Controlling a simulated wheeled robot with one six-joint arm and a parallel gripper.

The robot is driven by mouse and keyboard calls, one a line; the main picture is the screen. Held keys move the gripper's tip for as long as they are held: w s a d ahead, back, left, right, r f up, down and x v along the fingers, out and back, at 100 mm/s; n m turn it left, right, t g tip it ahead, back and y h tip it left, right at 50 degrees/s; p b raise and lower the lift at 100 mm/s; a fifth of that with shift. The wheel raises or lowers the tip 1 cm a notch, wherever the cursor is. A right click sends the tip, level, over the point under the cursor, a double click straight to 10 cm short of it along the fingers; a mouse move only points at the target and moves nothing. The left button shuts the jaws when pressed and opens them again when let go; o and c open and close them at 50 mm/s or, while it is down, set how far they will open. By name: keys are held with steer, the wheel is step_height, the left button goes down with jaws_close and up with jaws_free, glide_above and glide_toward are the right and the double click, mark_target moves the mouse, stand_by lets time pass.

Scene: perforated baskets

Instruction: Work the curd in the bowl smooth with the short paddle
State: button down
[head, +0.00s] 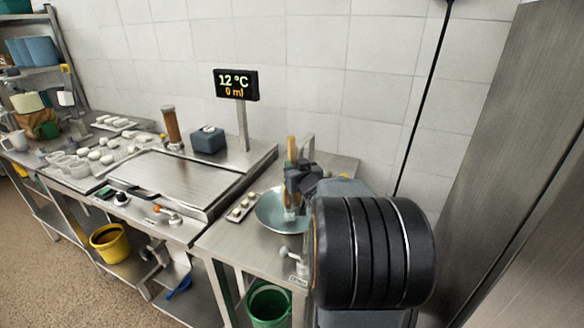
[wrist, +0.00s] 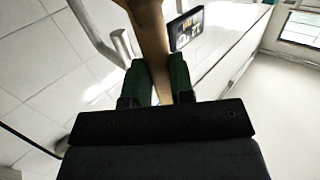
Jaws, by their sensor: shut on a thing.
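The short paddle (head: 291,149) has a wooden handle and stands nearly upright over the metal bowl (head: 268,214). My gripper (head: 297,178) is above the bowl and shut on the paddle's handle. In the wrist view the green-padded fingers of my gripper (wrist: 165,82) close on both sides of the wooden handle of the paddle (wrist: 150,35). The paddle's lower end reaches down into the bowl. My gripper and arm cover the bowl's right part. I cannot make out the curd or its texture in the bowl.
A small tray of white pieces (head: 241,207) lies left of the bowl. A display (head: 236,84) reading 12 °C and 0 ml stands on a post behind. A flat metal vat (head: 180,178) is to the left. A green bucket (head: 268,304) is below the table.

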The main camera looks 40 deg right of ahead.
steer(key=shift+d, duration=0.1)
steer(key=shift+a+f, duration=0.1)
steer(key=shift+a, duration=0.1)
steer(key=shift+w+a+b, duration=0.1)
steer(key=shift+a+b, duration=0.4)
steer(key=shift+a, duration=0.1)
steer(key=shift+d, duration=0.1)
steer(key=shift+d+p, duration=0.45)
steer(key=shift+d, duration=0.15)
stand_by(0.8)
